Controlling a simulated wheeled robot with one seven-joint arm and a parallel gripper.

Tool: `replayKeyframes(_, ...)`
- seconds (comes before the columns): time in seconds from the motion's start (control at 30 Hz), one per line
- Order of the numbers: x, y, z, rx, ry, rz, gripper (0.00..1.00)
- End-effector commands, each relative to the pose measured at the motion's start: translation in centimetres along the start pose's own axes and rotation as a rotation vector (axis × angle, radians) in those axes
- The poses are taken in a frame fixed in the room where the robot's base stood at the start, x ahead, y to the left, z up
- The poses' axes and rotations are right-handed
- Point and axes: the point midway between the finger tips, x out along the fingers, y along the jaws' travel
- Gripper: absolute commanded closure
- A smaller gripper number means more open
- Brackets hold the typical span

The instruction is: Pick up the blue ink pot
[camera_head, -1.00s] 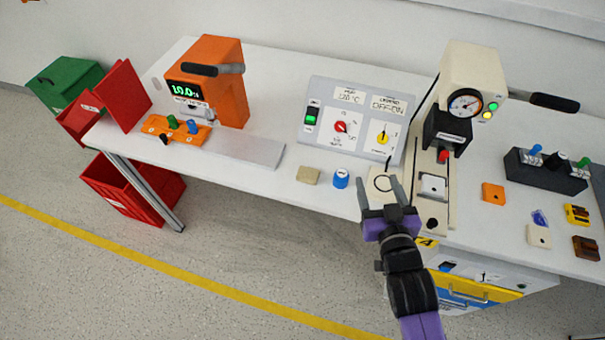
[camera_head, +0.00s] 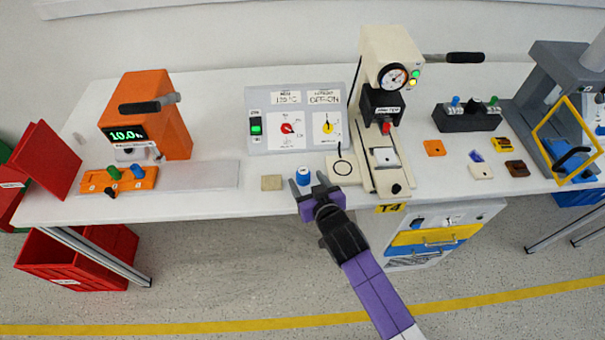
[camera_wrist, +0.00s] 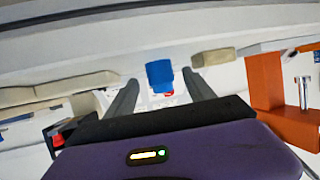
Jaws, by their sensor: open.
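The blue ink pot (camera_head: 303,174) is a small blue cylinder with a pale top near the front edge of the white table. It also shows in the wrist view (camera_wrist: 159,74), apparently upside down, centred in the gap between my fingertips. My gripper (camera_head: 308,182) is open, at the table's front edge, with a finger on either side of the pot in the head view. In the wrist view my gripper (camera_wrist: 160,85) has nothing clamped; I cannot tell how far the fingertips reach around the pot.
A beige block (camera_head: 271,183) lies just left of the pot. A grey control panel (camera_head: 297,120) is behind. An orange machine (camera_head: 165,130) stands further left.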

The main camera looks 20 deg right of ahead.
Motion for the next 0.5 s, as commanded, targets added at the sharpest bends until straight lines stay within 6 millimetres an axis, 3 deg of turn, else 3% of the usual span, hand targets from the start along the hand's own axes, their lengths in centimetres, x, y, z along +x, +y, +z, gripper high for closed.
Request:
replayKeyframes(0.2, 2.8, -0.2, -0.3, 0.001, 0.001, -0.001, 0.38)
replayKeyframes(0.5, 3.7, -0.2, -0.2, 0.001, 0.000, -0.002, 0.38)
